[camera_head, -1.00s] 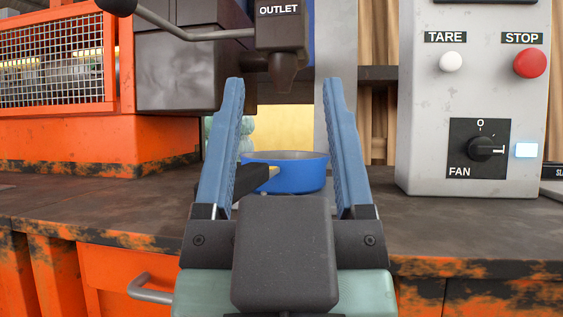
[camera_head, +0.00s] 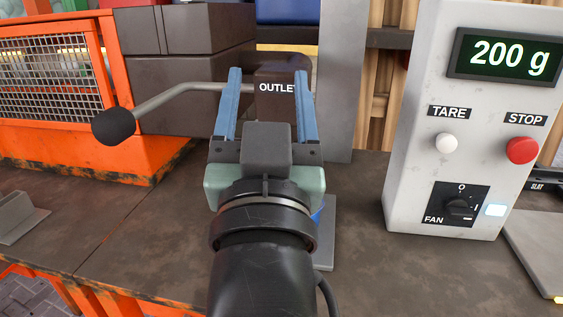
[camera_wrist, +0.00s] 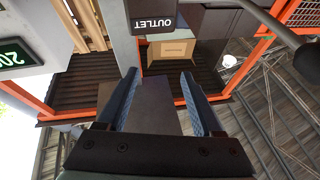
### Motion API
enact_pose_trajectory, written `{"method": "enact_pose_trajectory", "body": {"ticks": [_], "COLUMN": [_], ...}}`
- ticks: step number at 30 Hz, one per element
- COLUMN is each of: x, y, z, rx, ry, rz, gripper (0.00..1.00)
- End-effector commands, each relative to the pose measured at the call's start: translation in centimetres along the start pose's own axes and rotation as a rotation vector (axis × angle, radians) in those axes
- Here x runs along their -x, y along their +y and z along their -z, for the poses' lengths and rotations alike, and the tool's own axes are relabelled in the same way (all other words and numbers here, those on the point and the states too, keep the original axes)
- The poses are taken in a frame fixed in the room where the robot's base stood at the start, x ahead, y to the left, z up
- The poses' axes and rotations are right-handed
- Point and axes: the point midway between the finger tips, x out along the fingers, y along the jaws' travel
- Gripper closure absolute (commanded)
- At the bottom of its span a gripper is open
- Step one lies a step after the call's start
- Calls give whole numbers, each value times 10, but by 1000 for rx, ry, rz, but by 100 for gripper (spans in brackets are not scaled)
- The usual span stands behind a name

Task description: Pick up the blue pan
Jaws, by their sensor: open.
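The blue pan (camera_head: 318,215) is almost wholly hidden behind my arm in the head view. Only a small blue sliver shows beside my wrist, over a grey plate. My gripper (camera_head: 268,82) is open, its two blue fingers apart and pointing away from me. It is raised in front of the dark outlet block. In the wrist view, which is upside down, nothing is held between the fingers (camera_wrist: 158,78), and the pan does not show.
The outlet block (camera_head: 283,88) and its lever with a black knob (camera_head: 113,126) are close to my fingers. A grey control box (camera_head: 440,185) reading 200 g stands at right. An orange mesh cage (camera_head: 50,80) is at left. The bench front (camera_head: 130,235) is mostly clear.

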Motion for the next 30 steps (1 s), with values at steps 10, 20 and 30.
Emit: {"method": "enact_pose_trajectory", "body": {"ticks": [10,20,30], "x": [-29,-8,56], "y": [-16,-28,-34], "z": [-35,-69,-81], "rx": [-56,-86,-82], "ry": [-406,-773,-1173], "rz": [-18,-60,-136], "gripper": [32,32,32]}}
